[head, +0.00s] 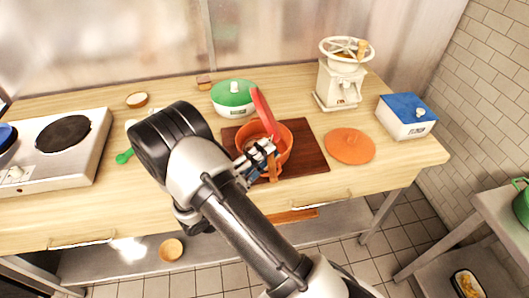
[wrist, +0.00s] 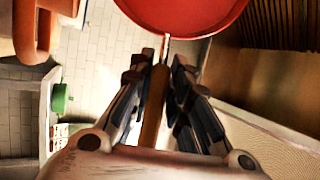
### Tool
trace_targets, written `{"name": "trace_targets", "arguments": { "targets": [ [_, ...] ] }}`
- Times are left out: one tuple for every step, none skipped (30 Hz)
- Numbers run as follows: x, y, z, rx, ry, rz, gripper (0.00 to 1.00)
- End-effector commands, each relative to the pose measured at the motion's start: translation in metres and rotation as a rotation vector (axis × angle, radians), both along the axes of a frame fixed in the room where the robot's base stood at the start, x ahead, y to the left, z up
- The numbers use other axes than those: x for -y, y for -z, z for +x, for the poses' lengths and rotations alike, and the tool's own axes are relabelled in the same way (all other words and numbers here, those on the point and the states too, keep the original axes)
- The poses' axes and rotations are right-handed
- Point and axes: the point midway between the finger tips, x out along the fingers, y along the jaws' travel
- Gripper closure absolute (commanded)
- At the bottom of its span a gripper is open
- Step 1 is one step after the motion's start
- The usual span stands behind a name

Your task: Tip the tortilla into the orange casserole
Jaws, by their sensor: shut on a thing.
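My gripper (head: 262,150) is shut on the wooden handle (wrist: 154,105) of a red pan (head: 264,112). In the head view the pan is steeply tilted, nearly on edge, over the orange casserole (head: 286,146). The red pan also shows at the top of the wrist view (wrist: 185,12). The open casserole stands on a dark red-brown board (head: 312,152), partly hidden by my gripper. An orange part, apparently the casserole, shows at the upper left of the wrist view (wrist: 32,35). I cannot see the tortilla in either view.
An orange lid (head: 349,146) lies right of the board. A hotplate (head: 88,165) is at the left. The counter's front right (head: 395,165) is clear.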

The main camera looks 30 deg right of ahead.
Motion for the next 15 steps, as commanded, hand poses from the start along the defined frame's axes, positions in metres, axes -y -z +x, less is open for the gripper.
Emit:
{"name": "trace_targets", "arguments": {
  "targets": [
    [0.001, -0.004, 0.000, 0.001, 0.000, -0.001, 1.00],
    [0.001, -0.006, 0.000, 0.001, 0.000, -0.002, 1.00],
    [0.002, -0.009, -0.001, 0.001, 0.001, -0.002, 1.00],
    [0.003, -0.012, -0.001, 0.001, 0.001, -0.002, 1.00],
    [0.003, -0.015, -0.001, 0.000, 0.001, -0.001, 1.00],
    [0.004, -0.019, -0.001, 0.000, 0.001, -0.001, 1.00],
    [0.005, -0.021, -0.002, 0.000, 0.001, -0.001, 1.00],
    [0.006, -0.024, -0.002, 0.000, 0.001, -0.001, 1.00],
    [0.007, -0.027, -0.002, 0.000, 0.001, -0.001, 1.00],
    [0.008, -0.030, -0.002, 0.000, 0.001, -0.001, 1.00],
    [0.009, -0.032, -0.002, 0.000, 0.001, -0.001, 1.00],
    [0.010, -0.036, -0.003, 0.000, 0.001, -0.001, 1.00],
    [0.011, -0.038, -0.003, 0.000, 0.001, -0.001, 1.00],
    [0.011, -0.041, -0.003, 0.001, 0.000, -0.001, 1.00],
    [0.012, -0.044, -0.004, 0.001, -0.001, -0.002, 1.00]
  ]
}}
